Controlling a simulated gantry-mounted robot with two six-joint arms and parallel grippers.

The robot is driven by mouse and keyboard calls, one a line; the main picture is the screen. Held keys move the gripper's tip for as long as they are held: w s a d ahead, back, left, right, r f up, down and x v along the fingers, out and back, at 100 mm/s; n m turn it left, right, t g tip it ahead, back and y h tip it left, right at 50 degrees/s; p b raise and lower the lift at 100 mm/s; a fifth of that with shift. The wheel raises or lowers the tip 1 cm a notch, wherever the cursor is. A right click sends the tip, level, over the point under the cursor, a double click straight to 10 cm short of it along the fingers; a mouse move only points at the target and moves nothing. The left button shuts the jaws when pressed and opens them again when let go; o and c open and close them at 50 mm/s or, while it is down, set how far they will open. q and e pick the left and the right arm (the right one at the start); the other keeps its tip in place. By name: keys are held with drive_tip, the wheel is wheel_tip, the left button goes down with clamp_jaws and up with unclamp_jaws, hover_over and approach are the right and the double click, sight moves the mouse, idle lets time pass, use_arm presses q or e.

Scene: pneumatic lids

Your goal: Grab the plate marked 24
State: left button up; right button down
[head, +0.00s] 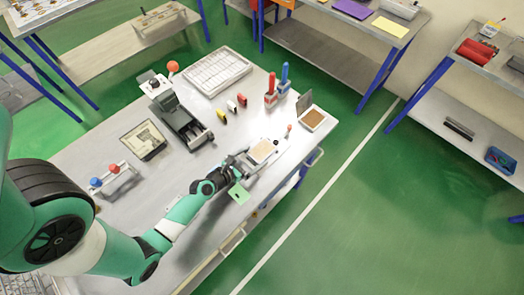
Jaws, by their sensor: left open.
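No number 24 can be read on anything in this view. A small beige plate (262,151) lies in a light grey fixture on the workbench, near its right edge. A brown-topped piece (312,117) sits in an open-lidded box behind it. My left gripper (246,161) is open, just left of the beige plate and low over the bench; whether it touches the fixture cannot be told. A flat light green piece (238,193) shows below my wrist; what it belongs to is unclear. My right gripper is not in view.
The workbench (165,190) holds a grey machine (183,118), a white slotted tray (216,71), red and blue upright tools (270,92), a framed panel (143,140) and a stand with red and blue knobs (112,180). Green floor lies right of the bench.

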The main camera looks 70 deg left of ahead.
use_arm(q)
drive_tip(key=shift+w+a, duration=0.1)
drive_tip(key=shift+w, duration=0.1)
drive_tip(key=shift+c, duration=0.2)
clamp_jaws()
drive_tip(key=shift+r+p, duration=0.65)
drive_tip(key=r+p, duration=0.3)
drive_tip(key=shift+s+d+r, duration=0.1)
drive_tip(key=shift+s+d, duration=0.05)
drive_tip(key=shift+d, duration=0.05)
drive_tip(key=s+d+r+p, duration=0.8)
drive_tip(key=d+p, duration=0.2)
drive_tip(key=p, duration=0.7)
drive_tip(key=shift+s+d+r, duration=0.2)
drive_tip(key=shift+d, duration=0.15)
